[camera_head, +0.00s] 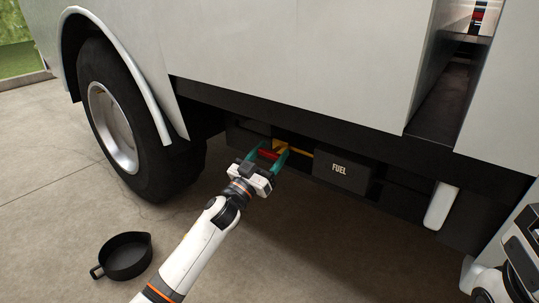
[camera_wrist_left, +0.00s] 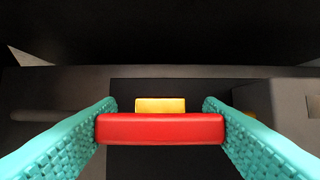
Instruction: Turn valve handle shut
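The red valve handle (camera_wrist_left: 160,128) is a short bar lying level across the middle of the left wrist view, in front of a yellow part (camera_wrist_left: 160,105). In the head view the handle (camera_head: 268,155) is small and partly hidden under the truck's side. My left gripper (camera_wrist_left: 160,122) has its two green fingers at the two ends of the bar, with no clear gap on either side. It also shows in the head view (camera_head: 268,152), reaching in from below. My right gripper is not in view.
A black box marked FUEL (camera_head: 341,172) hangs just right of the valve. The truck's rear wheel (camera_head: 115,125) stands to the left. A black pan (camera_head: 125,257) sits on the concrete floor at lower left. The truck's lower sill (camera_head: 290,118) overhangs the valve.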

